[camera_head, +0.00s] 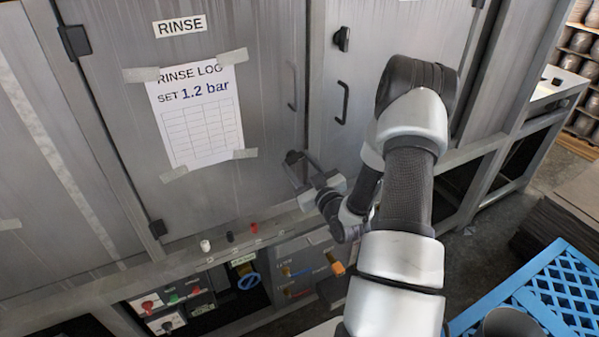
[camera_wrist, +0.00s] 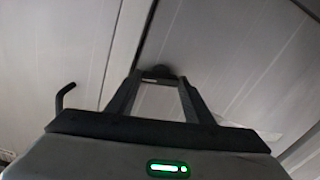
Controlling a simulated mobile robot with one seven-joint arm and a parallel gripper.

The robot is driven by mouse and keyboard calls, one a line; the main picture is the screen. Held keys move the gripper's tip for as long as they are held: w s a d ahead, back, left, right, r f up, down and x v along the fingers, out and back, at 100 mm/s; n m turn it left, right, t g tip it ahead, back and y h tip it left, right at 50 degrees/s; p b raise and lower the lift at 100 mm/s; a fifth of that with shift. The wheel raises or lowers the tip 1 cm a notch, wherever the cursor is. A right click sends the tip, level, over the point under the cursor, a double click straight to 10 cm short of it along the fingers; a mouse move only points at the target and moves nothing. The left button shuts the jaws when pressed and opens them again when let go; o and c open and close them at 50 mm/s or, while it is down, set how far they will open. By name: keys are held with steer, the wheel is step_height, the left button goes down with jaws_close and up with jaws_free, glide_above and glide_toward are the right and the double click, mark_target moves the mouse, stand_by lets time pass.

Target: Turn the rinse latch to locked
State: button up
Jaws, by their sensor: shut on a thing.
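The rinse door (camera_head: 265,110) is a grey metal panel with a "RINSE" label (camera_head: 180,22), and it looks closed. A small dark latch (camera_head: 292,157) sits at its lower right edge, by the seam with the neighbouring door. My gripper (camera_head: 297,168) reaches the latch from the right and is shut on it. In the wrist view the dark latch (camera_wrist: 157,71) shows between the two fingertips, over the door seam. The fingers hide part of it, and I cannot tell which way it is turned.
A taped rinse log sheet (camera_head: 196,115) hangs on the door. A dark handle (camera_head: 342,103) and another dark latch (camera_head: 342,39) are on the neighbouring door. Below is a ledge with small knobs (camera_head: 230,236) and a control panel (camera_head: 300,270). A blue crate (camera_head: 545,290) stands at lower right.

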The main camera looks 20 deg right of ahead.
steer(key=n+b, duration=0.2)
steer(key=b, duration=0.1)
steer(key=n+b, duration=0.2)
steer(key=b, duration=0.2)
steer(key=shift+f+n, duration=0.3)
steer(key=shift+f, duration=0.1)
steer(key=n+b, duration=0.4)
steer(key=b, duration=0.4)
steer(key=shift+n+b, duration=0.3)
steer(key=shift+b, duration=0.05)
steer(key=n+b, duration=0.1)
steer(key=b, duration=0.1)
steer(key=n+b, duration=0.1)
steer(key=n, duration=0.1)
steer(key=shift+r+b, duration=0.25)
steer(key=shift+b, duration=0.15)
steer(key=shift+r+n+b, duration=0.15)
steer(key=shift+n+b, duration=0.25)
steer(key=shift+n, duration=1.1)
steer(key=o, duration=1.1)
steer(key=shift+c, duration=0.2)
